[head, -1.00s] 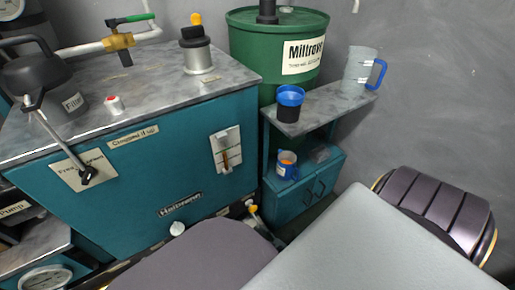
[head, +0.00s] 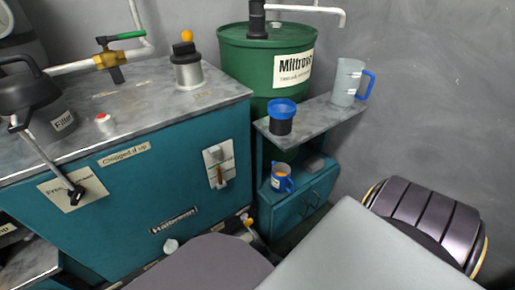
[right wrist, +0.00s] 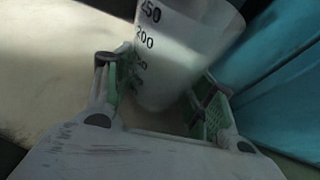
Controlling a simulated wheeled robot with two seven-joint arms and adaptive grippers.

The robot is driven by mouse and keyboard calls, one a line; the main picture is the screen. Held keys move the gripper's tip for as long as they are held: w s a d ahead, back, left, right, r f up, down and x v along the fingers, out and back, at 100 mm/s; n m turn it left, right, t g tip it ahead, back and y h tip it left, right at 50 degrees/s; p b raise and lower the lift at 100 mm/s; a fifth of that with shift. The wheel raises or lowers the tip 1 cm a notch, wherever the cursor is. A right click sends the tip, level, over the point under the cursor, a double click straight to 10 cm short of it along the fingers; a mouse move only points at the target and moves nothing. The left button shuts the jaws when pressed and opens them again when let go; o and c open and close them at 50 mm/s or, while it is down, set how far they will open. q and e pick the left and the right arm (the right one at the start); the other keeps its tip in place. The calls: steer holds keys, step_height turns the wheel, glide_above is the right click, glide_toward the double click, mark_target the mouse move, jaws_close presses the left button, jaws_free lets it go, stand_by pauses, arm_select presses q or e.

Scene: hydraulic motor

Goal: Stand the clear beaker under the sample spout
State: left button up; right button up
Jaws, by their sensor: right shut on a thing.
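The clear beaker (right wrist: 185,42), a translucent cup with black volume marks, shows in the right wrist view. My right gripper (right wrist: 172,95) is shut on it, with one green-padded finger on each side. The beaker looks tilted in that view and its rim is cut off at the top. In the head view my own arm links cover the bottom, and the beaker cannot be made out. A small tap with an orange-yellow handle (head: 247,221) sits low at the machine's right front corner; I cannot tell whether it is the sample spout. My left gripper is not in view.
The teal machine (head: 130,205) fills the left. A shelf (head: 312,125) beside it bears a blue-rimmed black cup (head: 281,118) and a clear jug with a blue handle (head: 347,82). A blue mug (head: 281,178) stands below. A green drum (head: 255,65) stands behind.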

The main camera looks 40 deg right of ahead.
steer(key=shift+f, duration=0.1)
steer(key=o, duration=1)
steer(key=shift+f, duration=0.1)
steer(key=shift+r, duration=0.2)
steer(key=shift+r, duration=0.3)
steer(key=shift+r, duration=0.2)
